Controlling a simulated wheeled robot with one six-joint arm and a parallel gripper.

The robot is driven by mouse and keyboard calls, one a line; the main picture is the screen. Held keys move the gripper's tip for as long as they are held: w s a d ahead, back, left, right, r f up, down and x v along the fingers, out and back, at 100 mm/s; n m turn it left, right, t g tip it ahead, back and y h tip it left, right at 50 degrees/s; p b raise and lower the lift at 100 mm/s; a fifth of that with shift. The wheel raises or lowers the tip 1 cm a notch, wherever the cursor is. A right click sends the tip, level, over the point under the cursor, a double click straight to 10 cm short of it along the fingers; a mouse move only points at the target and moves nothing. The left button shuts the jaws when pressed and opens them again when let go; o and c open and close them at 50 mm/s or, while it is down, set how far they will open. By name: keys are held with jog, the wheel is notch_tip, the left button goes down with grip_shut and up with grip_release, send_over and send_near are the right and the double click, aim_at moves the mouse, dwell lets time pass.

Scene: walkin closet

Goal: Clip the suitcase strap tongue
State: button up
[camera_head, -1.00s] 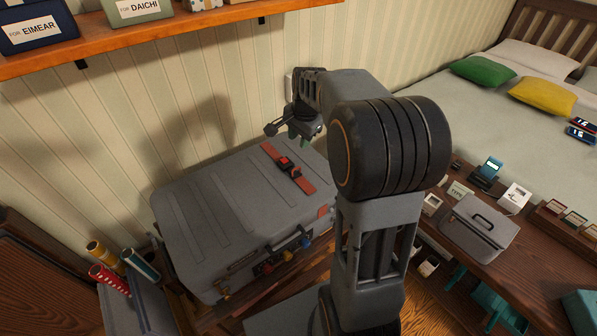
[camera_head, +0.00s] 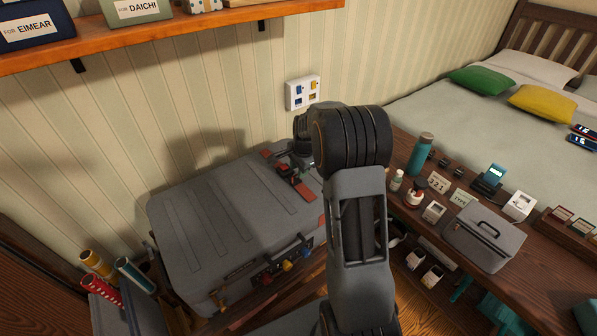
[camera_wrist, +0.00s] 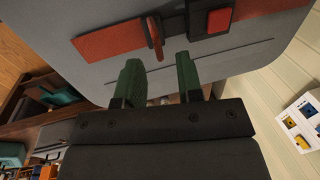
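The grey suitcase (camera_head: 215,215) lies flat with a red strap (camera_head: 304,192) across its lid near the right end. In the wrist view the strap (camera_wrist: 110,38) runs across the suitcase top (camera_wrist: 60,15) to a black buckle with a red button (camera_wrist: 219,20). A thin red tongue (camera_wrist: 155,38) stands up edge-on beside the buckle. My gripper (camera_wrist: 159,65) is open, its green fingers apart. The tongue lies just ahead of the gap between them, and nothing is held. In the head view my arm hides most of the gripper and part of the strap.
A white wall plate (camera_head: 303,92) is on the wall behind. A wooden bench at right holds a teal bottle (camera_head: 420,154), a grey case (camera_head: 484,238) and small items. Rolled tubes (camera_head: 100,265) stand left of the suitcase. A shelf (camera_head: 170,38) overhangs the back.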

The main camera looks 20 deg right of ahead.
jog(key=shift+w+f, duration=0.1)
jog(key=shift+f, duration=0.55)
grip_shut()
